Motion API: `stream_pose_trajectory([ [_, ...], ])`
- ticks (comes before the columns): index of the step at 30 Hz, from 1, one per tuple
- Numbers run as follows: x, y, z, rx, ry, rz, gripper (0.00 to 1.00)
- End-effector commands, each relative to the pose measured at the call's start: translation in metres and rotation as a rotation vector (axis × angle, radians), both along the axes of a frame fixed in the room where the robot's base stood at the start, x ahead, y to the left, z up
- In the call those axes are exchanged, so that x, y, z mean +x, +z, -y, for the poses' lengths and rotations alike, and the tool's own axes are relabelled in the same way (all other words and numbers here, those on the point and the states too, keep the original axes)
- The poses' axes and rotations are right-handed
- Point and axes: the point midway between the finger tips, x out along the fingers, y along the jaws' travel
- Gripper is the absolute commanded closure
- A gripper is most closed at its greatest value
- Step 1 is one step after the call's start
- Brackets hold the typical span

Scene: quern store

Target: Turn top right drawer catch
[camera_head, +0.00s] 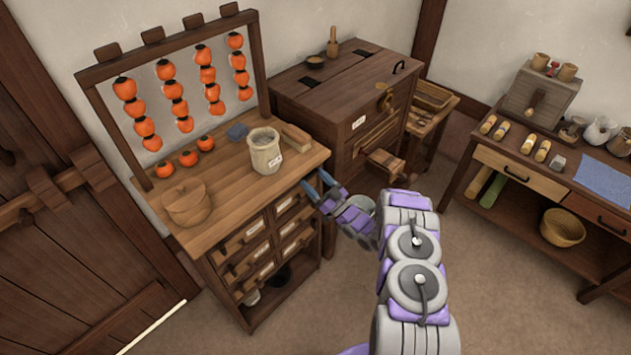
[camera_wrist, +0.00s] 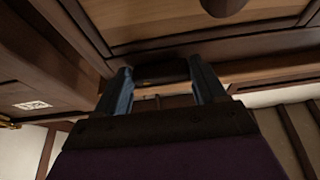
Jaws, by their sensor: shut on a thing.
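A wooden drawer chest (camera_head: 235,222) stands at the left with two columns of small labelled drawers. Its top right drawer (camera_head: 291,203) is at the upper right of the front, and appears closed. My gripper (camera_head: 319,188) is at the chest's upper right front corner, right beside that drawer. In the wrist view my gripper (camera_wrist: 163,78) has its two blue fingers on either side of a dark catch (camera_wrist: 161,72), shut on it. The catch lies across below a wooden panel. In the head view the catch is hidden by my fingers, and I cannot tell its turn angle.
A pale jar (camera_head: 265,152), a round wooden box (camera_head: 187,204) and a rack of orange fruit (camera_head: 172,95) stand on the chest top. A dark wooden cabinet (camera_head: 340,100) stands close behind my arm. Open floor (camera_head: 500,290) lies to the right.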

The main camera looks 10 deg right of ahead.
Motion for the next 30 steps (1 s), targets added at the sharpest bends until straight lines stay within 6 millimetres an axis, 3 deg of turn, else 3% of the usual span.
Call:
stream_pose_trajectory([
  [15,0.0031,-0.0037,0.0043,-0.202,-0.002,0.144,0.60],
  [26,0.0029,-0.0057,0.0043,-0.215,-0.002,0.153,0.60],
  [27,0.0030,-0.0057,0.0043,-0.215,-0.002,0.153,0.26],
  [30,0.0028,-0.0053,0.0042,-0.215,-0.002,0.153,0.17],
])
